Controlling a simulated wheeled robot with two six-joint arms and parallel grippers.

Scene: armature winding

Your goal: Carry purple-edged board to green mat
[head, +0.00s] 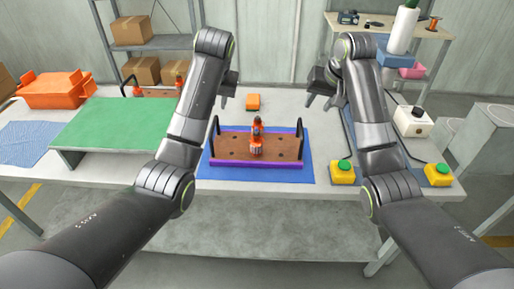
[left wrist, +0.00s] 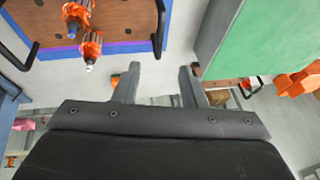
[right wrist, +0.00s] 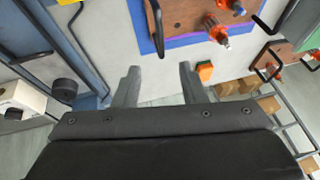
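The purple-edged board (head: 282,149) is brown with holes and has a black handle at each end. It lies on a blue mat (head: 298,174) in the middle of the table, with orange-and-grey armatures (head: 257,140) on it. It also shows in the left wrist view (left wrist: 120,14) and right wrist view (right wrist: 182,14). The green mat (head: 112,125) covers a raised platform to the left and looks bare. My left gripper (left wrist: 160,75) is open and empty, behind the board's left side. My right gripper (right wrist: 160,75) is open and empty, behind its right side.
An orange block (head: 253,102) lies behind the board. Yellow boxes with green buttons (head: 343,172) stand at right. Another board (head: 158,93) with armatures sits behind the green platform. An orange case (head: 57,90) and blue cloth (head: 28,143) are at far left.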

